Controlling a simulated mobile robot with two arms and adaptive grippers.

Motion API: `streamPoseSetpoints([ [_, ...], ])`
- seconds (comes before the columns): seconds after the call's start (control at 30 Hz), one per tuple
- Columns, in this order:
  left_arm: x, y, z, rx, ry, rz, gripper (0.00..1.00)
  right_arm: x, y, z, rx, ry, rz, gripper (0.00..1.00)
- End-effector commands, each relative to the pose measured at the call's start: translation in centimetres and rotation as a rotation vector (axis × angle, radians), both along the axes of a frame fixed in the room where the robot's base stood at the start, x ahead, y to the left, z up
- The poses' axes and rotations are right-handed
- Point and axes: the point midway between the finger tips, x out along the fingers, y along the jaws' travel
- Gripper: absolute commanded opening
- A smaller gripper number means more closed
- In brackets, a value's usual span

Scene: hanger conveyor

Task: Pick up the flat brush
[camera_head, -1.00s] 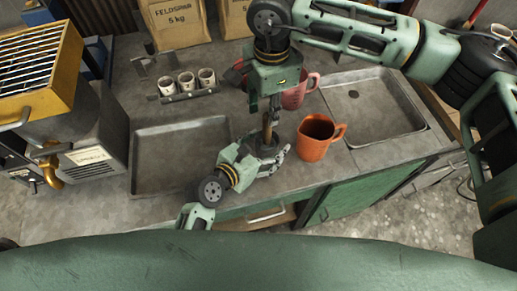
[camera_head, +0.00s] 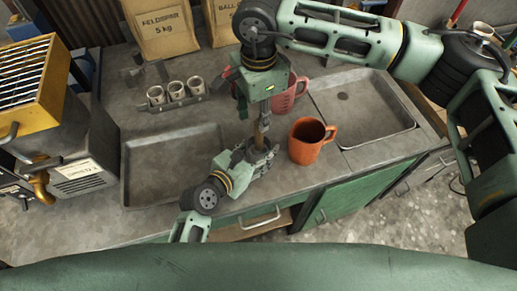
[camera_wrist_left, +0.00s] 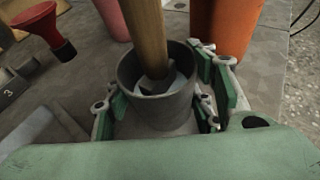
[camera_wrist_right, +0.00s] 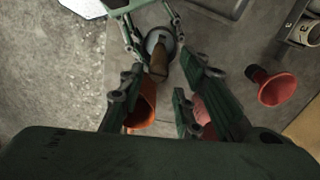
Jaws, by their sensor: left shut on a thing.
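A wooden handle (camera_head: 263,129), apparently the flat brush's, stands in a dark grey cup (camera_wrist_left: 150,100); its head is mostly hidden inside. In the left wrist view the handle (camera_wrist_left: 146,35) rises from the cup's mouth. My left gripper (camera_head: 258,156) is shut around the cup at the counter's front. My right gripper (camera_head: 256,110) points down from above, around the upper handle. In the right wrist view its fingers (camera_wrist_right: 163,80) are apart, with the handle (camera_wrist_right: 158,65) between and beyond them; I see no clear contact.
An orange mug (camera_head: 307,142) stands just right of the cup. A pink mug (camera_head: 284,103) is behind the right gripper. A rack with several small cups (camera_head: 176,92), a shallow tray (camera_head: 172,165) and a sink (camera_head: 358,108) are around. A red funnel-like thing (camera_wrist_right: 278,89) lies nearby.

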Motion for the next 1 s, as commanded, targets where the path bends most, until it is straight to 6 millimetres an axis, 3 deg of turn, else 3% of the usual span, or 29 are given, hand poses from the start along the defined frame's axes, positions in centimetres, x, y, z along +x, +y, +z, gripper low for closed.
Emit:
streamPoseSetpoints([
  [0.27, 0.0, 0.0, 0.0, 0.001, -0.001, 0.001, 0.17, 0.0, 0.0, 0.0, 0.000, 0.000, 0.000, 0.31],
  [0.4, 0.0, 0.0, 0.0, 0.001, -0.001, 0.001, 0.17, -0.3, 0.3, 0.1, -0.013, -0.013, 0.024, 0.40],
  [0.8, 0.0, 0.0, -0.1, 0.001, 0.000, 0.000, 0.17, -5.2, 3.5, 2.3, -0.347, -0.342, 0.537, 0.40],
  [1.0, 0.0, 0.0, 0.0, 0.001, 0.000, 0.000, 0.17, -5.2, 3.2, 1.7, -0.418, -0.407, 0.626, 0.40],
])
